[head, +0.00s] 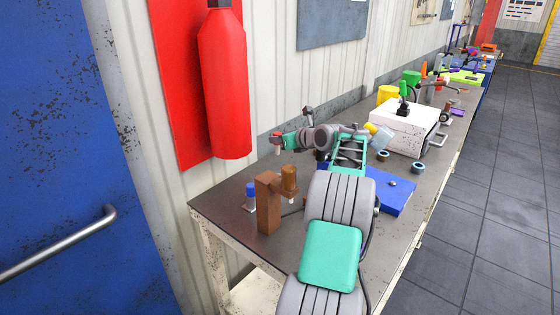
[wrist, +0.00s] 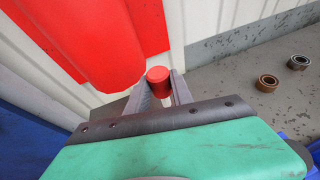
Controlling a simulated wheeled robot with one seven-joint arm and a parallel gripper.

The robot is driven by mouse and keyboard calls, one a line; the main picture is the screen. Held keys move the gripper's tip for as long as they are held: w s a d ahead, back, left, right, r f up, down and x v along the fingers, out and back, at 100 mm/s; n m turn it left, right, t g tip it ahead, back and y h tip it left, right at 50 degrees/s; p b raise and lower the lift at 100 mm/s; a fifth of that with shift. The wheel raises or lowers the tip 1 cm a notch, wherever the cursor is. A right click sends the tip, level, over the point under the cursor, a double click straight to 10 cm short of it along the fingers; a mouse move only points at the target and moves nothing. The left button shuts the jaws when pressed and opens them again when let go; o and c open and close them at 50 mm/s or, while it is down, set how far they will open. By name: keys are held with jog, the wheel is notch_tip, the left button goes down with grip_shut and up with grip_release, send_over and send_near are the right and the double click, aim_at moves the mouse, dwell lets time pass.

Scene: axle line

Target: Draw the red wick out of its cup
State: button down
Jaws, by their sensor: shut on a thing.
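The red wick shows in the wrist view as a round red top (wrist: 158,75) between the two fingers of my gripper (wrist: 160,88). My gripper is shut on it, one finger on each side. In the head view my gripper (head: 277,139) is at the back left of the bench, with a small red part of the wick (head: 278,134) between the fingers and a pale piece (head: 277,150) just below. I cannot tell whether that pale piece is the wick's lower part or its cup. The wick's lower end is hidden in the wrist view.
A brown wooden bracket (head: 268,205) and a blue-topped piece (head: 251,190) stand at the bench's near left. A blue board (head: 392,196) lies right of my arm. A white box (head: 402,128) stands farther back. A red extinguisher (head: 224,85) hangs on the wall beside my gripper.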

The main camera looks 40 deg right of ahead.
notch_tip(320, 180, up, 4)
jog(key=shift+r, duration=0.1)
jog(key=shift+r+p, duration=0.1)
jog(key=shift+p, duration=0.65)
jog(key=shift+f, duration=0.2)
